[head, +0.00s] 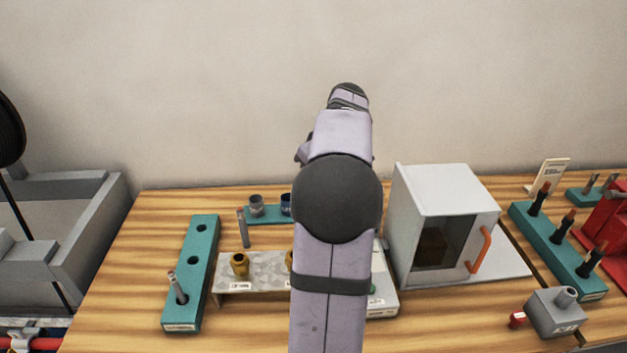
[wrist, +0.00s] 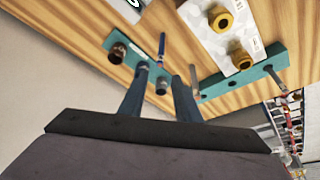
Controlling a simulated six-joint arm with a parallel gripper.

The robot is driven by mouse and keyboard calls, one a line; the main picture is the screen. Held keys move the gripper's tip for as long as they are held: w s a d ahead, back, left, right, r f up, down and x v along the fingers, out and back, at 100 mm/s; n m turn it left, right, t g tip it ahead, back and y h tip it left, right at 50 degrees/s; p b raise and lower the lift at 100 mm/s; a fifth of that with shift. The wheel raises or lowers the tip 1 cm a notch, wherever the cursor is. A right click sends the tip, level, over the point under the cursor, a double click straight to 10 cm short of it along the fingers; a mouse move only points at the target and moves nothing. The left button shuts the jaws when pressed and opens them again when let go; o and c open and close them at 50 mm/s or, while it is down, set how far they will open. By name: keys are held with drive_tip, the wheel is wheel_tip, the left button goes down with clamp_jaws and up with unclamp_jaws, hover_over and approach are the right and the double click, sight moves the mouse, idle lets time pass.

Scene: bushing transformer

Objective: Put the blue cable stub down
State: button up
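The blue cable stub (wrist: 161,45) shows in the wrist view as a thin blue rod, seen in line with the gap between my fingertips. My gripper (wrist: 160,74) has its two fingers spread, with a visible gap between each finger and the rod. I see no contact with the stub. I cannot tell how far the fingertips are above the stub or exactly what supports it.
A small teal rack (head: 265,216) holds cups. A grey rod (head: 243,228) stands near it. A longer teal rack (head: 203,240) holds one grey stub. A pale plate (head: 265,273) bears brass bushings. A white cabinet (head: 445,215) stands right. The front left table is clear.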

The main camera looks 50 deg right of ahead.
drive_tip(key=shift+v, duration=1.1)
drive_tip(key=shift+w+a, duration=0.1)
drive_tip(key=w+a+f+g+y, duration=0.1)
drive_tip(key=a+f, duration=0.3)
drive_tip(key=a, duration=0.6)
drive_tip(key=w+a+f+g, duration=0.1)
drive_tip(key=a+f, duration=0.4)
drive_tip(key=a, duration=0.5)
drive_tip(key=s+a+f+g, duration=0.1)
drive_tip(key=s+a+f, duration=0.4)
drive_tip(key=a, duration=0.3)
drive_tip(key=s+a+f+n+g, duration=0.1)
drive_tip(key=s+a+f, duration=0.4)
drive_tip(key=s+a, duration=0.3)
drive_tip(key=shift+s+a+g, duration=0.15)
drive_tip(key=shift+a+g, duration=0.15)
drive_tip(key=shift+a, duration=0.4)
drive_tip(key=shift+r, duration=0.1)
